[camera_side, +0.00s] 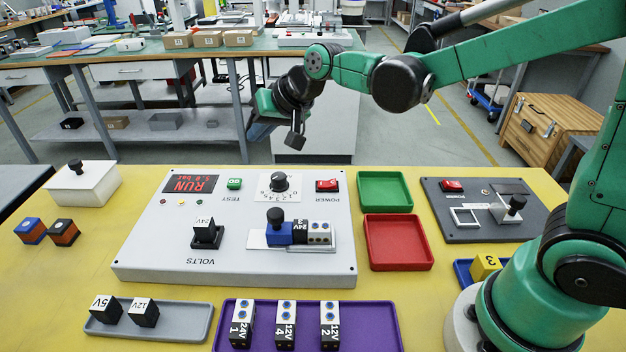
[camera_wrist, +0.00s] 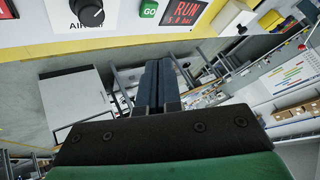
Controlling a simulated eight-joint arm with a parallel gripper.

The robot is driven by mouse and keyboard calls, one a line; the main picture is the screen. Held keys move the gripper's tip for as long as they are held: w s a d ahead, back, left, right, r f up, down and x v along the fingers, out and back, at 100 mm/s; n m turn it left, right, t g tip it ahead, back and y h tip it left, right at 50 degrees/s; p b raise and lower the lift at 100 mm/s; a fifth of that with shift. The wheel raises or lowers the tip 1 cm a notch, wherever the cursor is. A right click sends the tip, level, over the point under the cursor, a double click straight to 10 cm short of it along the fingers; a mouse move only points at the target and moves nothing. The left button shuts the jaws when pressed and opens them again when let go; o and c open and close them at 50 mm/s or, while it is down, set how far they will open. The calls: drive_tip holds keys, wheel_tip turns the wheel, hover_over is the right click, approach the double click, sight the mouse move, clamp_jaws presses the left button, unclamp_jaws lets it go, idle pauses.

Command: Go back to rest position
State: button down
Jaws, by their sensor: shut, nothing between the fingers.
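My gripper (camera_side: 294,141) hangs in the air beyond the far edge of the yellow table, above and behind the control box (camera_side: 150,245). In the wrist view my gripper (camera_wrist: 158,64) has its two dark fingers together, with nothing between them. The box carries a red display (camera_side: 189,184) reading RUN, a green TEST button (camera_side: 234,183), a dial (camera_side: 279,183) and a red POWER switch (camera_side: 327,185). A 24V block (camera_side: 299,231) sits in the box's holder beside a blue slider with a black knob. A black piece (camera_side: 207,234) marked 24V stands on the VOLTS spot.
A purple tray (camera_side: 375,325) holds three labelled blocks. A grey tray (camera_side: 185,318) holds 5V and 12V cubes. Green (camera_side: 385,191) and red (camera_side: 398,242) trays are empty. A dark panel (camera_side: 445,225) stands at right, a white box (camera_side: 83,185) at left. Air around my gripper is clear.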

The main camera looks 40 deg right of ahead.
drive_tip(key=s+d+f+n+g+h, duration=0.1)
drive_tip(key=s+d, duration=0.4)
drive_tip(key=s, duration=1)
drive_tip(key=shift+s+d+n+h, duration=0.2)
drive_tip(key=shift+n+h, duration=0.5)
drive_tip(key=shift+n, duration=0.5)
drive_tip(key=shift+f, duration=0.1)
